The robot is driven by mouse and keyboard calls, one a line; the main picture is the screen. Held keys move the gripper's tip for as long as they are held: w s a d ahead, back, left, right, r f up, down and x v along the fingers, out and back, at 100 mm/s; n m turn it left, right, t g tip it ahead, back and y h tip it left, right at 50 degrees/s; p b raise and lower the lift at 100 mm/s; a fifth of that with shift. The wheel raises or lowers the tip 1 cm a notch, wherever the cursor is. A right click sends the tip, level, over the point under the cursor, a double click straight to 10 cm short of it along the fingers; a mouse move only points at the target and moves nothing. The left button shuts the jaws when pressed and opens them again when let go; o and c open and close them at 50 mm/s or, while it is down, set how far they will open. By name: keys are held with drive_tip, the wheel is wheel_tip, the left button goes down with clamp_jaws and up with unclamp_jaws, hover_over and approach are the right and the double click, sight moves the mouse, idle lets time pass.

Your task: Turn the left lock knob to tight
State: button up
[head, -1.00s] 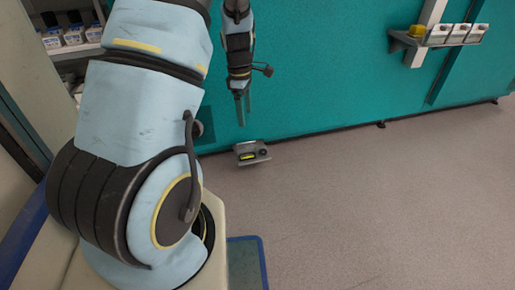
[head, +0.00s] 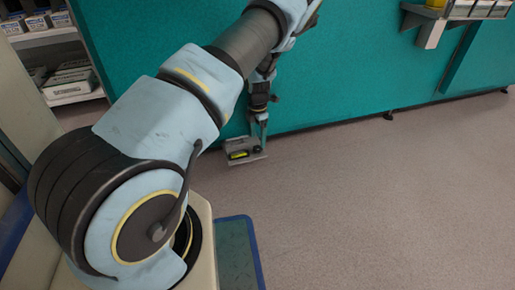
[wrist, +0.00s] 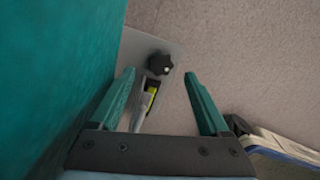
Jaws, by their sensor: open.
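A black star-shaped knob (wrist: 160,64) sits on a grey metal bracket (wrist: 142,47) low on the teal wall in the wrist view. A black and yellow part (wrist: 151,92) lies beside the knob on the same bracket. The knob appears beyond the fingertips, not clasped.
The teal wall (head: 345,75) stands close behind the bracket. A wall shelf with boxes (head: 460,12) is at the upper right. A shelf unit with boxes (head: 68,84) is at the left. The floor (head: 390,190) at the right is clear.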

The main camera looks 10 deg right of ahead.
sight(258, 147)
wheel_tip(258, 147, down, 4)
drive_tip(key=shift+f+b, duration=0.2)
drive_tip(key=shift+b, duration=0.4)
clamp_jaws()
